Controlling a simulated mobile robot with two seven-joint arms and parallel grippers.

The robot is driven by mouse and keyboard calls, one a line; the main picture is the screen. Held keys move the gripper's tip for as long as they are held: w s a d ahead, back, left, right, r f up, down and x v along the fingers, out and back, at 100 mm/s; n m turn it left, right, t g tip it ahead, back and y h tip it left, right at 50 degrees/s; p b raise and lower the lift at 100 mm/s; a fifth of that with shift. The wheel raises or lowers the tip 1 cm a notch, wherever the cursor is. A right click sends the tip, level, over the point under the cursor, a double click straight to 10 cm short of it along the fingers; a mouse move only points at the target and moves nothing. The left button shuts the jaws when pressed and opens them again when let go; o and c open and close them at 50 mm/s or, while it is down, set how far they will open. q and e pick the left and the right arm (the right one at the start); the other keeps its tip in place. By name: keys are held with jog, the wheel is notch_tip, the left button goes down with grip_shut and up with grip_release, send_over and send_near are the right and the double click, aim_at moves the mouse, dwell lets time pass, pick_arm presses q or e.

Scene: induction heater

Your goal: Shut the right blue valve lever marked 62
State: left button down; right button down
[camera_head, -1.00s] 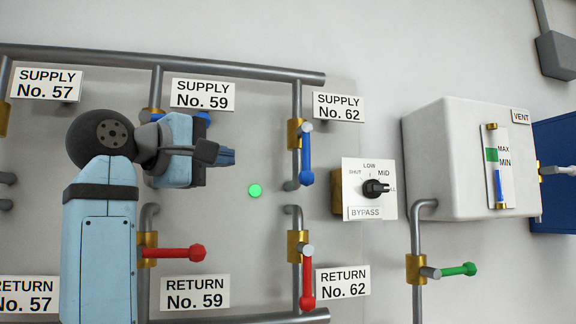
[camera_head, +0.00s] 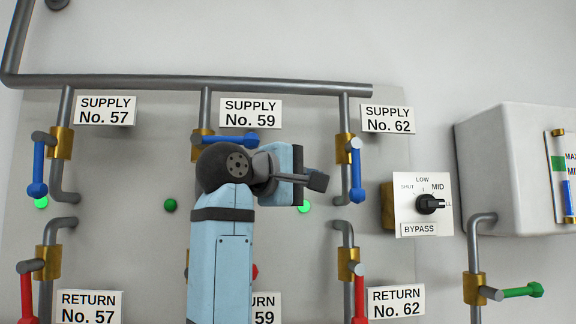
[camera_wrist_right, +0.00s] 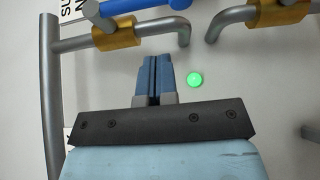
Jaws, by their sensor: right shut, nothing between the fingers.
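The blue lever marked 62 (camera_head: 356,170) hangs straight down beside its brass valve body (camera_head: 344,147), in line with the pipe, left of and below the SUPPLY No. 62 sign (camera_head: 388,119). It also shows at the top of the right wrist view (camera_wrist_right: 135,5), cut by the frame edge. My right gripper (camera_wrist_right: 154,62) is shut and empty, its two blue fingers together. In the head view its body is left of the lever, apart from it, and its fingertips are hidden. My left gripper is not in view.
A blue lever 59 (camera_head: 232,139) lies sideways just above my right wrist. A red lever (camera_head: 359,300) hangs below on return 62. The bypass dial (camera_head: 428,205) stands out to the right of lever 62. A green light (camera_head: 304,206) glows near the gripper.

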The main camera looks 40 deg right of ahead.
aim_at(354, 171)
jog(key=d, duration=0.1)
jog(key=s+d+p, duration=0.1)
jog(key=d, duration=0.1)
jog(key=s+d, duration=0.1)
jog(key=shift+s+d+p, duration=0.2)
jog(key=shift+s+p, duration=0.05)
jog(key=shift+p, duration=0.1)
jog(key=shift+f, duration=0.1)
